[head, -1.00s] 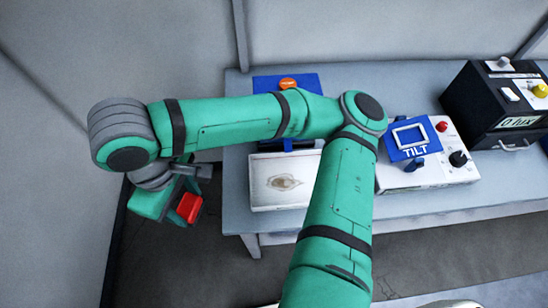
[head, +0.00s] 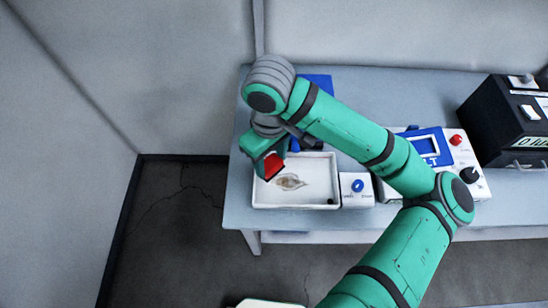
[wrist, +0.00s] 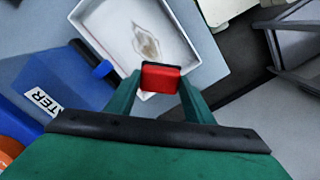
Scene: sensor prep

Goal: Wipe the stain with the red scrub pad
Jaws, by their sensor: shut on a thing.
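The red scrub pad (head: 270,166) is held between the fingers of my gripper (head: 262,155). In the wrist view the pad (wrist: 161,78) sits between my two green fingertips (wrist: 160,82). The brown stain (head: 289,182) is an uneven smear on the floor of a shallow white tray (head: 300,206) on the bench. In the head view the pad is over the tray's left part, to the left of the stain. In the wrist view the stain (wrist: 146,42) lies just beyond the pad. I cannot tell whether the pad touches the tray.
A small white box with a blue knob (head: 357,187) stands right of the tray. A blue device (head: 318,83) is behind it. A white panel with a red button (head: 457,140) and a black meter (head: 518,130) stand further right. The bench front edge (head: 300,222) runs close below the tray.

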